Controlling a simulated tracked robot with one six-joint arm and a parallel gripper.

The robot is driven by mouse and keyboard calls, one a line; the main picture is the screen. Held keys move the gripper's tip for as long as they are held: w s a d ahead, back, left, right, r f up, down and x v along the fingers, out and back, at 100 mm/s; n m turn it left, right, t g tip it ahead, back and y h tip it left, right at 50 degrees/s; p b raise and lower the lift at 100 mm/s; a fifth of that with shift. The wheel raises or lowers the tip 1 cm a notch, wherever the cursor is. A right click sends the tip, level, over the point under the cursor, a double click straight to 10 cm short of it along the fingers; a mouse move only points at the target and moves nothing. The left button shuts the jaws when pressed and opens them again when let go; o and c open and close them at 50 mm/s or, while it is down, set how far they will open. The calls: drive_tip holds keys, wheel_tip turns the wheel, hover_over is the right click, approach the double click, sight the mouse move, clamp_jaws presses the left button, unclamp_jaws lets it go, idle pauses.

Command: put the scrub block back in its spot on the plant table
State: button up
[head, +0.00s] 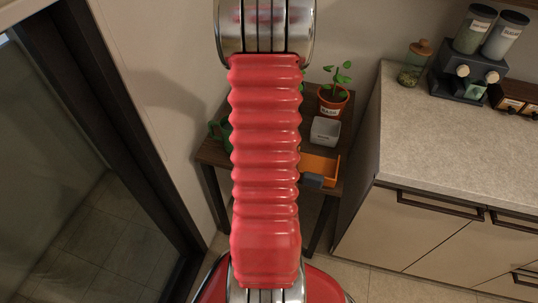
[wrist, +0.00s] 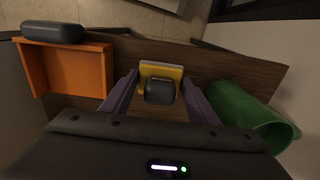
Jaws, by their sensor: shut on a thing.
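The scrub block (wrist: 160,71), a yellow slab with a dark rounded grip on top, is between the two fingers of my gripper (wrist: 159,80) in the wrist view. My gripper is shut on it. Behind it is the brown top of the plant table (wrist: 240,67); whether the block touches the wood or hangs just above it I cannot tell. In the head view, the plant table (head: 213,152) stands against the wall, and my red arm hides its middle, my gripper and the block.
An orange open tray or drawer (wrist: 64,69) with a dark bar (wrist: 52,32) is at left in the wrist view; a green rounded vessel (wrist: 240,112) lies close at right. A potted plant (head: 331,102) and a pale square pot (head: 325,131) stand on the table. A counter (head: 450,120) is at right.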

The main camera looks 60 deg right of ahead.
drive_tip(key=shift+f, duration=1.9)
drive_tip(key=o, duration=0.9)
drive_tip(key=shift+o, duration=0.2)
wheel_tip(320, 180, up, 12)
drive_tip(key=shift+r, duration=0.1)
